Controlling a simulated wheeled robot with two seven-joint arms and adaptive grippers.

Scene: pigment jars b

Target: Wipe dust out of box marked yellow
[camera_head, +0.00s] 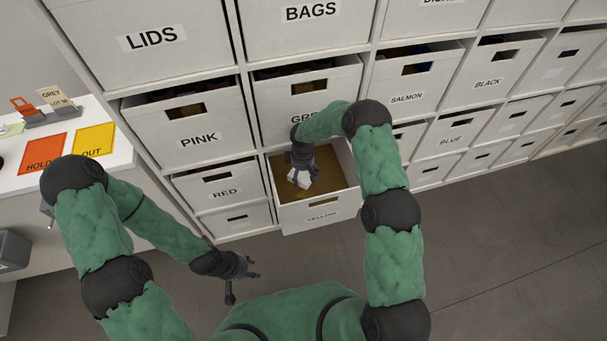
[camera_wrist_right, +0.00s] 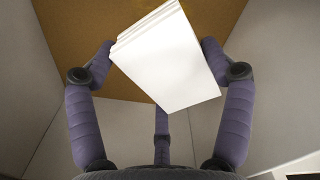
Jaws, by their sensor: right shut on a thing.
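The box marked YELLOW (camera_head: 320,214) is pulled out of the lower shelf in the head view, and its inside shows a brown-yellow floor. That floor (camera_wrist_right: 75,45) also fills the back of the right wrist view. My right gripper (camera_head: 303,172) reaches down into the box. In the right wrist view its fingers (camera_wrist_right: 157,72) are shut on a white folded cloth or pad (camera_wrist_right: 170,60), which also shows in the head view (camera_head: 300,178). Whether the pad touches the floor I cannot tell. My left gripper (camera_head: 243,268) hangs empty in front of the shelf; its fingers look apart.
The box marked RED (camera_head: 225,192) is left of the yellow box, PINK (camera_head: 198,138) above it. The GREY or GREEN box (camera_head: 290,116), its label partly hidden, stands above the open box. A white table (camera_head: 110,160) with HOLD (camera_head: 42,153) and OUT (camera_head: 93,140) mats is at left.

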